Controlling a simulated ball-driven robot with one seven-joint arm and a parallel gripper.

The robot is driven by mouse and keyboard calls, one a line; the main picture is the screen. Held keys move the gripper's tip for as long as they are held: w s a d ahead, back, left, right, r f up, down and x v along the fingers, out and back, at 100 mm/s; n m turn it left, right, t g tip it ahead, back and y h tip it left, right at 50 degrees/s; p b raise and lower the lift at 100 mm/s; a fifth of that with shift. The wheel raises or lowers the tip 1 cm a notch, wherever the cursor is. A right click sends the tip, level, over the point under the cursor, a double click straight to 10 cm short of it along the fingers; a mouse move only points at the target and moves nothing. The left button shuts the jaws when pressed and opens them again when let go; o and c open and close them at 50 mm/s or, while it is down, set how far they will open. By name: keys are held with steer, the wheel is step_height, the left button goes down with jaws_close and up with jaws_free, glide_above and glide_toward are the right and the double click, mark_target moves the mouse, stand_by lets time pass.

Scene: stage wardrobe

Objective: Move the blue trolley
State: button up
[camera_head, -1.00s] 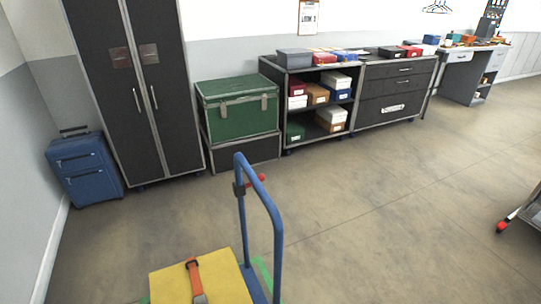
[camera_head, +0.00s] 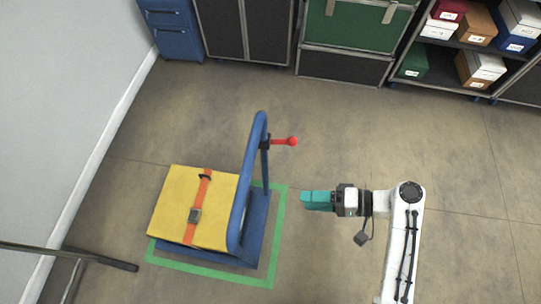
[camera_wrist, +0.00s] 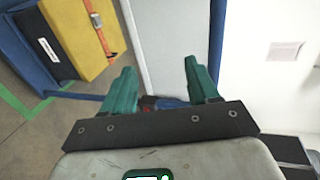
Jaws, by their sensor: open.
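The blue trolley (camera_head: 262,232) stands on the floor inside a green taped outline (camera_head: 280,245). Its blue push handle (camera_head: 245,180) rises on its right side, with a red-knobbed lever (camera_head: 284,141) pointing right. A yellow case (camera_head: 168,205) with an orange strap (camera_head: 201,195) lies on its deck. My gripper (camera_head: 304,200) has teal fingers and is to the right of the handle, apart from it. In the wrist view my gripper (camera_wrist: 162,85) is open and nothing is between its fingers. The trolley's blue deck (camera_wrist: 22,55) and yellow case (camera_wrist: 85,35) show at upper left there.
A dark metal rail (camera_head: 70,256) juts in at lower left near the white wall (camera_head: 60,100). A blue suitcase (camera_head: 172,30), dark cabinet (camera_head: 245,30), green trunk (camera_head: 350,35) and shelf of boxes (camera_head: 470,55) line the back. Floor around the trolley is mostly clear.

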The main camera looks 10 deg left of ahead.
mark_target(247, 167)
steer(key=w+a+r+y+p, duration=0.1)
steer(key=w+r+y, duration=0.25)
steer(key=r, duration=0.25)
steer(key=a, duration=1.1)
steer(key=a+b, duration=0.1)
steer(key=a, duration=0.4)
steer(key=shift+w+a, duration=0.15)
steer(key=shift+w, duration=0.2)
jaws_close()
